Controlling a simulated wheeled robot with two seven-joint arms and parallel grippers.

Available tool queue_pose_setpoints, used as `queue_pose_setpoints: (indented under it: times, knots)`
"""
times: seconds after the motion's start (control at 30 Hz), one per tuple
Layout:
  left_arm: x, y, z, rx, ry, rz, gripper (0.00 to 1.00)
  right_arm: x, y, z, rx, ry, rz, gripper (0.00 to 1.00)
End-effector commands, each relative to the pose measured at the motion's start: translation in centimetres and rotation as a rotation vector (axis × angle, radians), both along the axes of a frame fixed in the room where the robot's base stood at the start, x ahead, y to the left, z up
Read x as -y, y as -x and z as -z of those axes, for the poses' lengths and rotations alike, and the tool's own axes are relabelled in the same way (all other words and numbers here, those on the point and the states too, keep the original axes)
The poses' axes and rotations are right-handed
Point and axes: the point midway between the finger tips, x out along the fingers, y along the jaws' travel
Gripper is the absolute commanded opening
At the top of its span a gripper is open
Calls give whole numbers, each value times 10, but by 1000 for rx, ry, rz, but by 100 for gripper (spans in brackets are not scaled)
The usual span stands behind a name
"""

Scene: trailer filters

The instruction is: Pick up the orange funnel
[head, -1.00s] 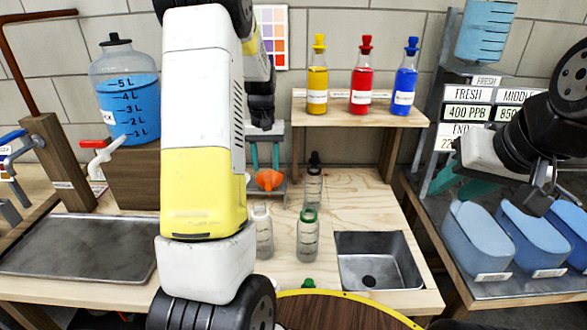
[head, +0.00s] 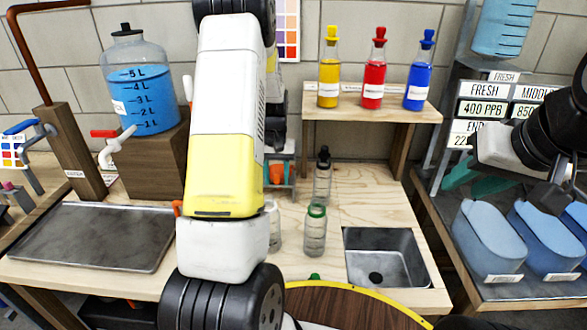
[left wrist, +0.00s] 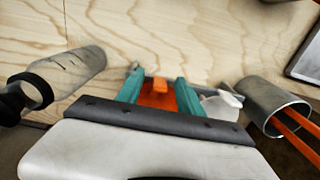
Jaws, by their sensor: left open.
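The orange funnel (head: 277,174) shows small behind my left arm in the head view, at the back of the wooden bench. In the left wrist view the funnel (left wrist: 158,96) lies between the two teal fingers of my left gripper (left wrist: 159,92). The fingers are open, one on each side of it; its lower part is hidden by the gripper body. I cannot tell whether either finger touches it. My right gripper (head: 466,176) is at the right, far from the funnel and partly hidden; its jaw opening is unclear.
A green-capped bottle (head: 316,231) and a black-capped bottle (head: 322,180) stand right of the funnel. A sink (head: 387,258) is set in the bench. In the left wrist view, a grey cup (left wrist: 262,97) holds orange sticks. A shelf (head: 360,112) carries three coloured bottles.

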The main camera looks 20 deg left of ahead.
Motion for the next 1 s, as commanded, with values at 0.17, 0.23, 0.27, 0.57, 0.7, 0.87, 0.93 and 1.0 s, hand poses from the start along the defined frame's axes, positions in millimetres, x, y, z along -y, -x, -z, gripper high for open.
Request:
queue_pose_setpoints:
  times: [0.17,0.23,0.27,0.57,0.7,0.87,0.93,1.0]
  knots:
    - [0,0,0,0,0,0,20,0,0,0,0,0,0,36]
    - [0,0,-1,0,0,0,6,0,0,0,0,0,0,36]
    - [0,0,-1,1,0,0,0,0,0,0,0,0,0,36]
    - [-1,-2,-1,6,-2,0,0,0,0,0,0,0,0,36]
    - [-1,-3,-5,9,-2,0,0,0,0,0,0,0,0,36]
    - [-1,-3,-27,11,-2,-1,0,0,0,0,0,0,0,36]
    - [-1,-3,-42,10,-2,-1,0,0,0,0,0,0,0,36]
    - [0,-2,-56,9,-1,-2,0,0,0,0,0,0,0,36]
